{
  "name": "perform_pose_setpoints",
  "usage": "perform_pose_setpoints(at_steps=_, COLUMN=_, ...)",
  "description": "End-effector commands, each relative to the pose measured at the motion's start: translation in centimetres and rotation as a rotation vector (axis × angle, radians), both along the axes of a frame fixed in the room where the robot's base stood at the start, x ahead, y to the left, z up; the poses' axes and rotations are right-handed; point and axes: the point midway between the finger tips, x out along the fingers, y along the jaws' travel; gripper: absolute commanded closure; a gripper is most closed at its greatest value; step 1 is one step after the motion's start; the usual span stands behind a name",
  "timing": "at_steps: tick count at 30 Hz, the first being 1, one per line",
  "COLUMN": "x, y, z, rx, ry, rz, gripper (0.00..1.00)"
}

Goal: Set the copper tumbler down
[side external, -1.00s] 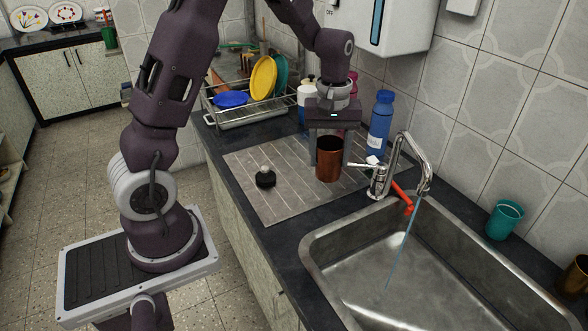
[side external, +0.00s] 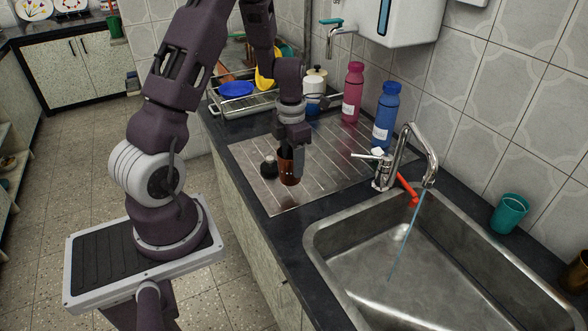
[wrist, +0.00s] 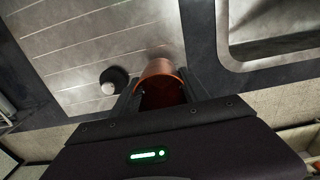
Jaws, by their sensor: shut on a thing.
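The copper tumbler (side external: 287,173) is upright or nearly so over the steel drainboard (side external: 345,168), near its front edge. My gripper (side external: 291,160) is shut on it, with a finger on each side. In the wrist view the tumbler's reddish-brown wall and open rim (wrist: 160,68) show between the fingertips (wrist: 160,92). The fingers hide part of the tumbler in the side view. I cannot tell whether its base touches the drainboard or hangs just above it.
A black round object with a pale knob (side external: 268,167) stands close beside the tumbler. A blue bottle (side external: 386,115), a pink bottle (side external: 352,93) and a dish rack (side external: 243,103) are behind. The tap (side external: 405,155) and sink (side external: 440,250) are to the right. The drainboard's middle is clear.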

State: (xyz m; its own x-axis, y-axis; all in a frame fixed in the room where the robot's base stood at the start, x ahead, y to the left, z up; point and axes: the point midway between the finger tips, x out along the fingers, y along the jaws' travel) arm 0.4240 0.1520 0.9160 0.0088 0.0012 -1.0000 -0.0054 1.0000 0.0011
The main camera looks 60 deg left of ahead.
Motion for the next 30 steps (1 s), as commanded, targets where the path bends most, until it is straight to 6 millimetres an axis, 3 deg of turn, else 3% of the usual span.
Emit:
perform_pose_setpoints(at_steps=6, x=-0.1, y=0.0, z=-4.1, rx=-0.001, ry=0.003, rz=-0.002, gripper=0.96)
perform_pose_setpoints(at_steps=18, x=0.0, y=0.0, z=-4.8, rx=0.0, ry=0.0, rz=-0.005, gripper=0.96)
perform_pose_setpoints(at_steps=19, x=0.1, y=0.0, z=-4.8, rx=0.0, ry=-0.001, rz=-0.005, gripper=0.41)
perform_pose_setpoints(at_steps=21, x=0.1, y=0.0, z=-4.8, rx=0.0, ry=-0.001, rz=-0.005, gripper=0.28)
perform_pose_setpoints(at_steps=30, x=0.1, y=0.0, z=-4.7, rx=0.001, ry=-0.001, rz=-0.005, gripper=0.26)
